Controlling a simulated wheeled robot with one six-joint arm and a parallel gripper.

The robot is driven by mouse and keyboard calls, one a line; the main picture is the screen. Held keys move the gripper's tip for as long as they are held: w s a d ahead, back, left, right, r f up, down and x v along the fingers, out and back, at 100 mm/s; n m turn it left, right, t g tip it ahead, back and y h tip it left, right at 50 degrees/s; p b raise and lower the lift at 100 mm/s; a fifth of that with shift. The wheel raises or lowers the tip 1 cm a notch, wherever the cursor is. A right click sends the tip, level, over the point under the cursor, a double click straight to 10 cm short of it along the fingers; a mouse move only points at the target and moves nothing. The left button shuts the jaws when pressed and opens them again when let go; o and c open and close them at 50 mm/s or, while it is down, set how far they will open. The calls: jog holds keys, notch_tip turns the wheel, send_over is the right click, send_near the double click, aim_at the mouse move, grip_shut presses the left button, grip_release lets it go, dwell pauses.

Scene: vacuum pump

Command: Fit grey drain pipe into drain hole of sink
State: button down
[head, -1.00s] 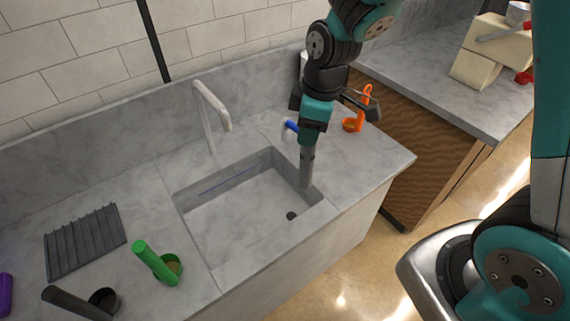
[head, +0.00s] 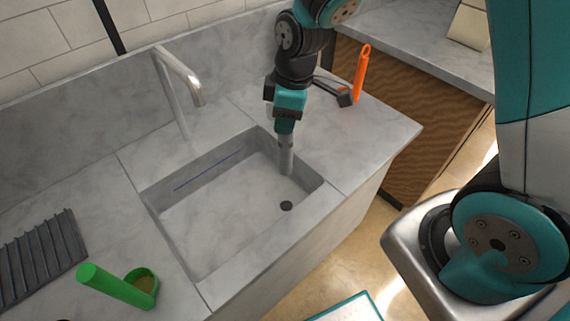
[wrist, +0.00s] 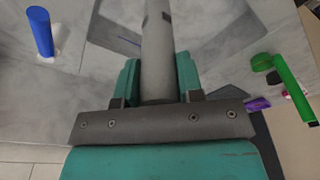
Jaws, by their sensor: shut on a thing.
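The grey drain pipe (head: 286,160) is held upright in my gripper (head: 284,128), which is shut on it. The pipe hangs over the right back part of the sink (head: 220,205), its lower end inside the basin. The dark round drain hole (head: 286,206) is in the sink floor, a little in front of the pipe's lower end and apart from it in the picture. In the wrist view the pipe (wrist: 157,50) runs up between the green fingers of my gripper (wrist: 158,85); its far end is cut off by the frame.
A faucet (head: 180,85) stands behind the sink. A green scoop-like item (head: 120,287) and a grey ribbed rack (head: 40,258) lie on the left counter. An orange-handled item (head: 361,75) is on the right. A blue item (wrist: 41,32) shows in the wrist view.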

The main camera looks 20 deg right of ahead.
jog(key=b, duration=0.6)
send_near(286, 172)
jog(key=f, duration=0.1)
jog(key=w+f, duration=0.1)
jog(key=f, duration=0.1)
jog(key=w+a+f, duration=0.1)
jog(key=f, duration=0.1)
jog(key=shift+w+f, duration=0.1)
jog(key=shift+f, duration=0.15)
jog(key=shift+d+r, duration=0.1)
jog(key=shift+f+b, duration=1.55)
jog(key=shift+f, duration=1.45)
jog(key=shift+f+b, duration=0.3)
jog(key=shift+b, duration=0.15)
jog(key=shift+f+b, duration=0.55)
jog(key=shift+f, duration=0.4)
jog(key=c, duration=0.7)
grip_release()
jog(key=shift+r, duration=0.1)
jog(key=r, duration=0.5)
jog(key=d+r+p, duration=0.1)
jog(key=r, duration=0.5)
jog(key=s+d+r, duration=0.1)
jog(key=r, duration=0.5)
jog(key=shift+s+d, duration=0.1)
jog(key=shift+d, duration=0.05)
